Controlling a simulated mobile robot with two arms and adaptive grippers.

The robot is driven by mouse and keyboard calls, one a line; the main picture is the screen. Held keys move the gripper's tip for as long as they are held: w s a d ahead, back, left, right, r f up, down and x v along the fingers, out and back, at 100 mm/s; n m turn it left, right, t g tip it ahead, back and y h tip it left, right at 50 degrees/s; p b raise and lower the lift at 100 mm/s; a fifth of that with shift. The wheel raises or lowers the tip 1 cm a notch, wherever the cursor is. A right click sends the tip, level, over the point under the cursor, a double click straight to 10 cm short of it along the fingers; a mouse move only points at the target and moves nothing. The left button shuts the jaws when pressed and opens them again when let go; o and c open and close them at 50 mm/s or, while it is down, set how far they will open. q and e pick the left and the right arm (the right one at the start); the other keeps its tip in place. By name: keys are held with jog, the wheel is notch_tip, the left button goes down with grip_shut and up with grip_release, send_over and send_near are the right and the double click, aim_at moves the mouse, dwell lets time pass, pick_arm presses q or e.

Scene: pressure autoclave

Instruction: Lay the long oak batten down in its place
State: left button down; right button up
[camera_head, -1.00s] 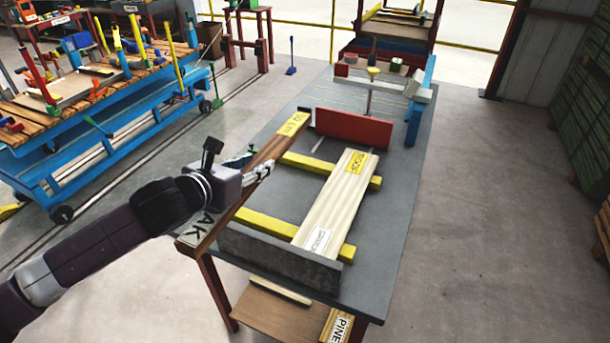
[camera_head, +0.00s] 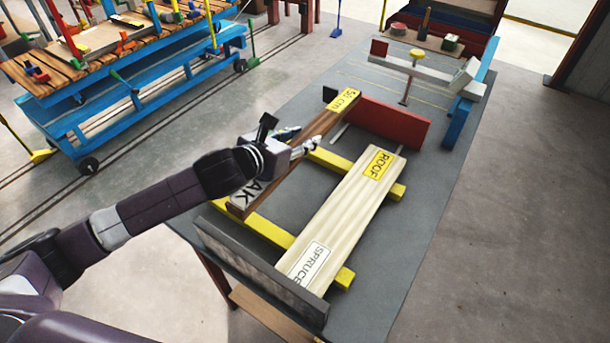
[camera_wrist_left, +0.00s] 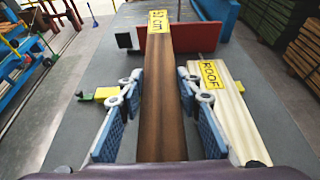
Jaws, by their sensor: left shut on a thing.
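The long brown oak batten (camera_head: 312,132) has a yellow length label at its far end and a pale label ending in "AK" at its near end. My left gripper (camera_head: 303,143) is shut on it near its middle. In the left wrist view the batten (camera_wrist_left: 161,100) runs lengthwise between the blue finger pads of my left gripper (camera_wrist_left: 160,95). It is left of a pale spruce board (camera_head: 340,218) marked "ROOF" and passes above the left parts of two yellow crossbars (camera_head: 258,232). Whether it touches them is unclear. My right gripper is not in view.
A red board (camera_head: 385,122) stands upright at the far end of the crossbars, a dark grey board (camera_head: 255,272) at the near end. A blue cart is left.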

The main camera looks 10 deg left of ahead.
pick_arm(q)
jog(key=f, duration=1.2)
jog(key=shift+w+d+f, duration=0.1)
jog(key=shift+w+f, duration=0.1)
jog(key=shift+f, duration=0.55)
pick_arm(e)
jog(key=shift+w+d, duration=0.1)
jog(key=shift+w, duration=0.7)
pick_arm(q)
jog(key=shift+f, duration=0.1)
jog(key=shift+f, duration=0.4)
jog(key=c, duration=1.4)
grip_release()
jog(key=shift+s, duration=0.1)
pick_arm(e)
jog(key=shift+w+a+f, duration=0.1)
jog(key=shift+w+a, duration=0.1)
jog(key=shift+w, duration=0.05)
